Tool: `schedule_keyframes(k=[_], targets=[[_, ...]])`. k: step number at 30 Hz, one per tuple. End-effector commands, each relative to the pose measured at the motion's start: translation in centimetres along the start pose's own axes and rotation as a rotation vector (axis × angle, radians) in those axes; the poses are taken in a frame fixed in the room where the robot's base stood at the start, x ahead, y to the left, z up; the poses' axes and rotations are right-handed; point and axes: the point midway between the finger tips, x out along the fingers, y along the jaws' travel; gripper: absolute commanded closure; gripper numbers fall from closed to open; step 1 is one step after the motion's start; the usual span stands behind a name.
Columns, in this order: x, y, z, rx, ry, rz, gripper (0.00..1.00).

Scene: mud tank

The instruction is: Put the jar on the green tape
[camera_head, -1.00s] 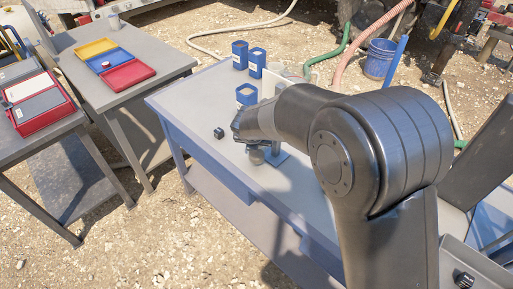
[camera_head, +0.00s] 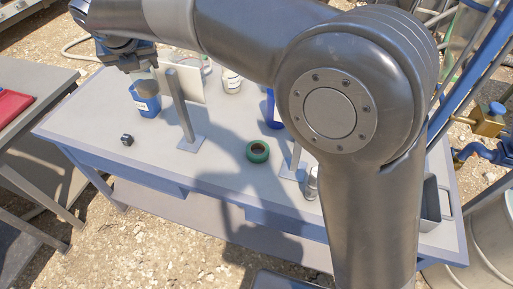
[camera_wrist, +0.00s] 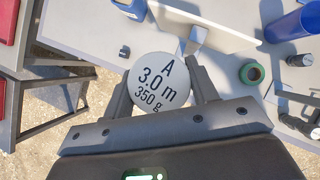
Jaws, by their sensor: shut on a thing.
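My gripper (camera_wrist: 161,78) is shut around a jar (camera_wrist: 157,82), whose round pale lid reads "A 3.0 m 350 g" in the wrist view. In the head view my gripper (camera_head: 128,58) is at the upper left, and the jar's grey lower part (camera_head: 143,90) shows beneath it, raised above the table. The green tape (camera_head: 257,151) is a roll lying flat on the grey table, to the right of the jar and nearer the front. It also shows in the wrist view (camera_wrist: 251,73). Its top is bare.
A white panel on a metal stand (camera_head: 188,140) rises between the jar and the tape. A blue box (camera_head: 149,106) stands behind the jar. A small dark knob (camera_head: 127,139) lies at the left. Another jar (camera_head: 231,82) stands at the back.

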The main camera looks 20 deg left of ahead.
Motion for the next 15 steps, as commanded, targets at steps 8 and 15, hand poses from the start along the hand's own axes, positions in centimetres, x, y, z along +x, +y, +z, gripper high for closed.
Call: schedule_keyframes(k=[8, 15], targets=[[-5.5, 0.1, 3.6, 0.001, -0.002, 0.002, 0.80], [-6.6, -2.6, 4.2, 0.093, -0.002, -0.063, 0.80]])
